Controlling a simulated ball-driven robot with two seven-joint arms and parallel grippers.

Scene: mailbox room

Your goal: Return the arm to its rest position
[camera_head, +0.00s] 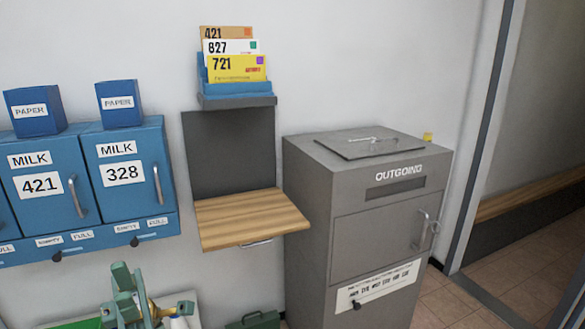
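My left gripper (135,294) shows at the bottom left as green and pale parts, below the blue mailboxes and apart from them. It is small and partly cut off by the bottom edge, so I cannot tell whether its fingers are open or shut. I see nothing clearly held in it. Most of my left arm is out of the picture. My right gripper is not in view.
Blue mailboxes 421 (65,205) and 328 (146,195) hang on the left wall. A wooden fold-down shelf (250,218) juts out, bare, below an envelope rack (238,89). A grey outgoing box (310,230) stands right. A dark green case (254,320) lies low.

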